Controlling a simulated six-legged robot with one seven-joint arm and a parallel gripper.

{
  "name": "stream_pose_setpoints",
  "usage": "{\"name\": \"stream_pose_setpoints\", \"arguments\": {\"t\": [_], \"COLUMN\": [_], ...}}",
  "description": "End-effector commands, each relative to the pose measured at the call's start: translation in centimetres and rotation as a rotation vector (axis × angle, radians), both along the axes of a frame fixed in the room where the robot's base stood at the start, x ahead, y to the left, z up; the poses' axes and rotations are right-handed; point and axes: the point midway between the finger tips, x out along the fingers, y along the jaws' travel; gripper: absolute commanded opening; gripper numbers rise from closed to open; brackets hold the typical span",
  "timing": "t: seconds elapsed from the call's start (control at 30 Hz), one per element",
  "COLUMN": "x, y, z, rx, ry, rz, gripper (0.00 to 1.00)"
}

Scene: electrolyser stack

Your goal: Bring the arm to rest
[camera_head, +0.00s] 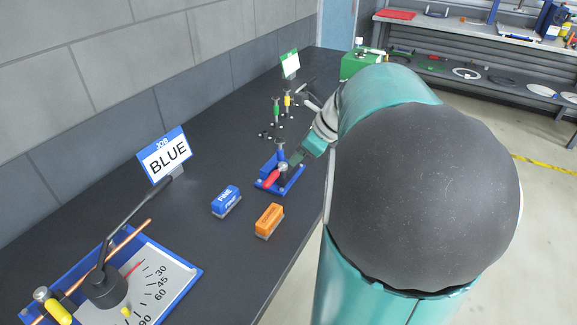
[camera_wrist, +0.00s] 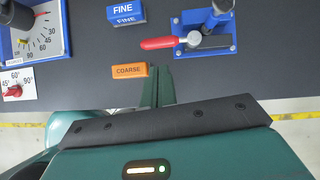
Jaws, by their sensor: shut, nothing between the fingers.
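My arm, teal with a large dark grey joint cover, fills the right of the head view and reaches over the dark bench (camera_head: 215,150). My gripper (camera_head: 297,158) is beside the blue clamp fixture with the red handle (camera_head: 271,179). In the wrist view, my gripper (camera_wrist: 157,72) has its two green fingers together with nothing between them. The fingertips show between the orange COARSE block (camera_wrist: 130,70) and the fixture (camera_wrist: 205,48), below its red handle. Whether the fingers touch the bench is unclear.
A blue FINE block (camera_head: 226,200) and the COARSE block (camera_head: 269,220) stand on the bench. A BLUE job sign (camera_head: 165,155) and an angle-scale bender (camera_head: 160,285) are at left. Small green and yellow tools (camera_head: 276,108) stand farther back. Open floor lies right of the bench.

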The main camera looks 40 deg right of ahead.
Motion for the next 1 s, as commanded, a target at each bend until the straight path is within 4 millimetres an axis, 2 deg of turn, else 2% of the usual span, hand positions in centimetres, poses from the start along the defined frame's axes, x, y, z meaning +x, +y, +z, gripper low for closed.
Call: {"name": "stream_pose_setpoints", "arguments": {"t": [0.1,0.3,0.43,0.73,0.87,0.97,1.0], "x": [-1.2,-2.7,-3.1,-3.2,-2.9,-2.8,-2.9], "y": [-0.6,-1.2,-1.4,-1.0,1.9,6.4,8.4], "z": [2.2,4.5,5.2,5.2,5.2,5.1,5.0], "rx": [-0.003,-0.001,-0.001,-0.009,-0.095,-0.244,-0.32], "ry": [-0.003,-0.001,0.0,-0.002,-0.024,-0.066,-0.087], "rz": [-0.003,0.0,-0.001,0.015,0.174,0.442,0.574], "gripper": [0.0,0.0,0.0,0.0,0.0,0.0,0.0]}}
